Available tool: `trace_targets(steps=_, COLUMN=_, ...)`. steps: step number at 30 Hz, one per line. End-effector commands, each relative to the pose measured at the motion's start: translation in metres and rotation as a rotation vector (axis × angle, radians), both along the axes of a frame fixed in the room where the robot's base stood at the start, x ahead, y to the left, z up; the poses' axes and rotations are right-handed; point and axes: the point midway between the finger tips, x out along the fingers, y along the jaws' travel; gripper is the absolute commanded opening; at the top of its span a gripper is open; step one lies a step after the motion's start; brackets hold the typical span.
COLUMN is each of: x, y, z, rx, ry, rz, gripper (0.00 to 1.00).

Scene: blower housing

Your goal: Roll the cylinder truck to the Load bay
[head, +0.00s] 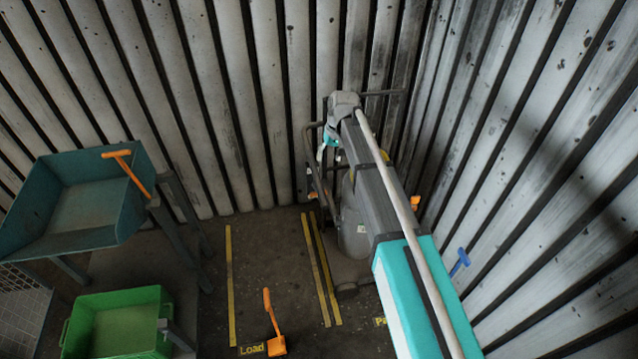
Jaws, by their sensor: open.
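The cylinder truck (318,180) stands against the back wall near the corner, with a tubular frame and a grey cylinder (353,225). It is right of the double yellow lines, in the bay whose floor label starts "Pa" (380,321). My arm hides much of it. My gripper (325,150) is open at the upper left of the truck's frame, close to the tube; I cannot tell whether it touches. The Load bay, labelled "Load" (251,350), is the floor strip left of the truck, between a left yellow line (231,285) and the double lines (316,265).
A teal tray stand (80,205) and a green bin (118,325) are at left. Corrugated walls close the back and right. The Load bay's back part is clear.

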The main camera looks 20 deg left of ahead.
Motion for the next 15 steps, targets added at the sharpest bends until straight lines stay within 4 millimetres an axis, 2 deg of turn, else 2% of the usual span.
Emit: trace_targets(steps=15, x=-0.0010, y=0.0012, z=-0.0041, rx=0.000, ry=0.000, rz=0.001, gripper=0.70)
